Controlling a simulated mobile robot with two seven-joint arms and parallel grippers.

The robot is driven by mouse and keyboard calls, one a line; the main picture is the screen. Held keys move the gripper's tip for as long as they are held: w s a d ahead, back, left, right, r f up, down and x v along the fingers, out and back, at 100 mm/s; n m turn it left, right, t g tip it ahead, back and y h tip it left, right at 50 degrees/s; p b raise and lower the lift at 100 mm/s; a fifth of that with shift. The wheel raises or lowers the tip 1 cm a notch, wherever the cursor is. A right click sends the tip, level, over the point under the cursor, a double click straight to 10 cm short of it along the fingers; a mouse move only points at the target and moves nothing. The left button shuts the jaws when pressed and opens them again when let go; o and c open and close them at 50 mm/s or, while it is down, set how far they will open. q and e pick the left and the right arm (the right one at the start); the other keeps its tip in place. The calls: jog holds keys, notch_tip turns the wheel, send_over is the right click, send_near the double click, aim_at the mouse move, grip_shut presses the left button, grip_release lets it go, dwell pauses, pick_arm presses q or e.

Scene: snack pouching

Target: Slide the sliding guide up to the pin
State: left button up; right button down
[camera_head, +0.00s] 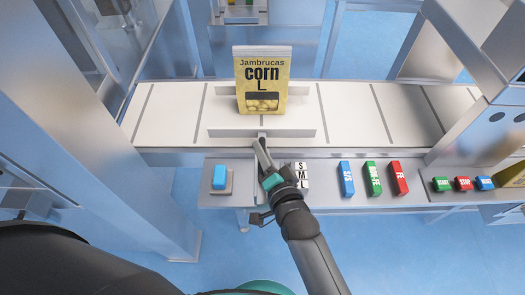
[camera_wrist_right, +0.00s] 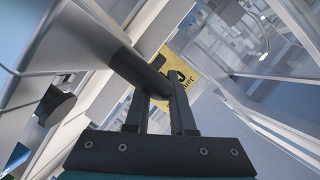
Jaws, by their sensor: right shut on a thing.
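The sliding guide is a light grey rail (camera_head: 225,132) lying across the white conveyor, in front of the yellow corn pouch (camera_head: 262,85). A rod runs from it toward me. My right gripper (camera_head: 265,168) is at the rod's near end. In the right wrist view its fingers (camera_wrist_right: 160,112) are shut on the dark grip of the handle (camera_wrist_right: 138,70). A size plate with S, M and L (camera_head: 301,175) is just right of the gripper. A dark round knob (camera_wrist_right: 55,105) shows in the wrist view; I cannot tell whether it is the pin. My left gripper is out of view.
A blue button (camera_head: 219,176) is left of the gripper. Blue (camera_head: 346,179), green (camera_head: 373,178) and red (camera_head: 399,178) blocks stand on the ledge at right, with several small coloured buttons beyond. The conveyor is clear on both sides of the pouch.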

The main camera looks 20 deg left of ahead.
aim_at(263, 139)
jog(key=shift+w+a+b, duration=0.3)
jog(key=shift+w, duration=0.7)
jog(key=shift+w+a+b, duration=0.25)
jog(key=shift+w, duration=0.7)
jog(key=c, duration=0.8)
grip_release()
jog(key=shift+o, duration=0.2)
jog(key=shift+s, duration=0.1)
jog(key=p+v, duration=0.3)
jog(key=v, duration=1.2)
jog(key=shift+s, duration=0.1)
